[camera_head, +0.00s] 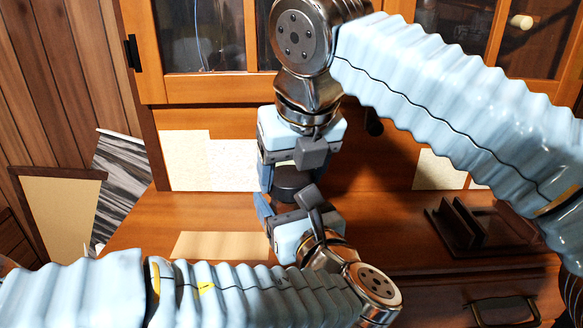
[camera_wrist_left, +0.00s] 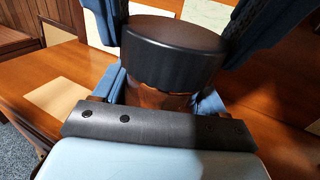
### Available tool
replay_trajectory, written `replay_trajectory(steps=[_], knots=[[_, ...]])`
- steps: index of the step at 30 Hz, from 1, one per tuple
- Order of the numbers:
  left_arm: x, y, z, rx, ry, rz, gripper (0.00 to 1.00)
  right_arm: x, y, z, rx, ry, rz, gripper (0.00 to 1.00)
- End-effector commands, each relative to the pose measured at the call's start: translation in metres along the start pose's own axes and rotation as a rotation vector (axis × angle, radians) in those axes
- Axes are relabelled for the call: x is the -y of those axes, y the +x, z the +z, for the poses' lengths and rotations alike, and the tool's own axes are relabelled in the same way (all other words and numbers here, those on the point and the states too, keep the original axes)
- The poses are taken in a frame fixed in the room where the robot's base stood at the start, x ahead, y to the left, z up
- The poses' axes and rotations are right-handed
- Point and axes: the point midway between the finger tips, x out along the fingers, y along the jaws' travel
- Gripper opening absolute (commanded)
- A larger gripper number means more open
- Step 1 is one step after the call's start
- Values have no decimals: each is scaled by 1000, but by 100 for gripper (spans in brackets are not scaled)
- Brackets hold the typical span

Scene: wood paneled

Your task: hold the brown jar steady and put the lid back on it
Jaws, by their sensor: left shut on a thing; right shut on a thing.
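The brown jar (camera_wrist_left: 158,96) stands upright on the desk, mostly hidden by my left gripper (camera_head: 285,201) in the head view. My left gripper is shut on the jar's sides, its blue fingers around it in the left wrist view. The black lid (camera_head: 291,181) is level directly over the jar; it also shows in the left wrist view (camera_wrist_left: 172,62). No clear gap shows between lid and jar, but I cannot tell whether it is fully seated. My right gripper (camera_head: 290,174) points down from above, shut on the lid.
A dark wooden rack (camera_head: 470,226) stands on the desk at right. A pale sheet (camera_head: 222,245) lies at front left. Pale papers (camera_head: 233,165) are on the back panel under the glass-door cabinet. Free desk lies left of the jar.

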Motion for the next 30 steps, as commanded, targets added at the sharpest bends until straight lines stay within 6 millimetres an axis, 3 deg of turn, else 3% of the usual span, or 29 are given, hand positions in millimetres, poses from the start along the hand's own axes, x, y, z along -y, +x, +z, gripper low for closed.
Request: replay_trajectory(steps=[24, 25, 30], knots=[[0, 0, 0, 0, 0, 0, 16, 0, 11, -4, -1, -1, -1, 40], [0, 0, 0, 0, 0, 0, 0, 0, 10, -4, 0, 0, -1, 40], [0, 0, 0, 0, 0, 0, 0, -3, 11, -4, -4, 146, -64, 40]])
